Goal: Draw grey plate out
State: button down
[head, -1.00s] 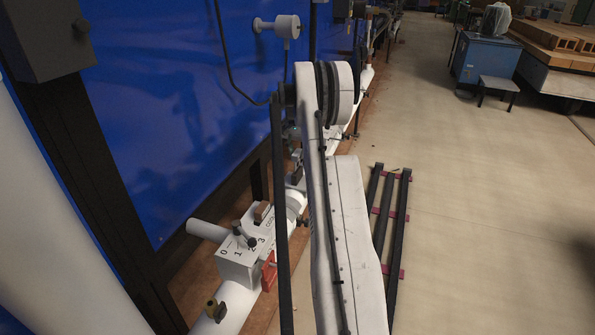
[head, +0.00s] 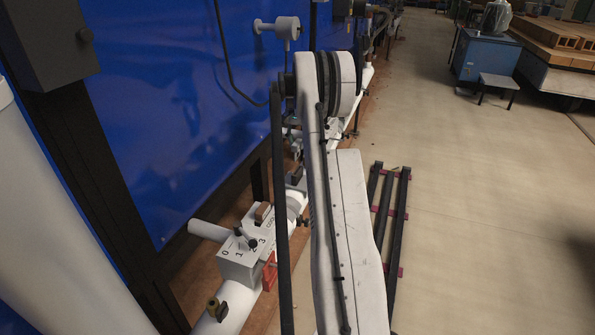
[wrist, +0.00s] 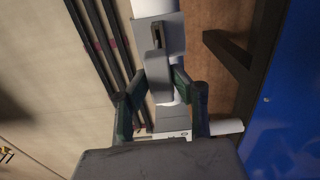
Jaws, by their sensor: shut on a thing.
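The grey plate (wrist: 157,88) shows in the wrist view as a narrow grey piece between my fingers. It joins or overlaps a wider grey block with a dark slot (wrist: 172,24) on the white pipe; I cannot tell where one ends. My gripper (wrist: 159,76) has its dark green fingers on both sides of the narrow piece and is shut on it. In the head view my arm hides the gripper and the plate.
A white valve box (head: 240,262) with numbers sits on the pipe at lower left, with a red part (head: 269,271) beside it. A blue sheet (head: 170,110) lines the left side. Black rails (head: 397,230) lie on the floor right of my arm; beyond them is open floor.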

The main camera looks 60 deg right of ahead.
jog(key=s+a+r, duration=0.2)
jog(key=s+a, duration=0.2)
jog(key=shift+a, duration=0.25)
dwell(0.5)
dwell(0.5)
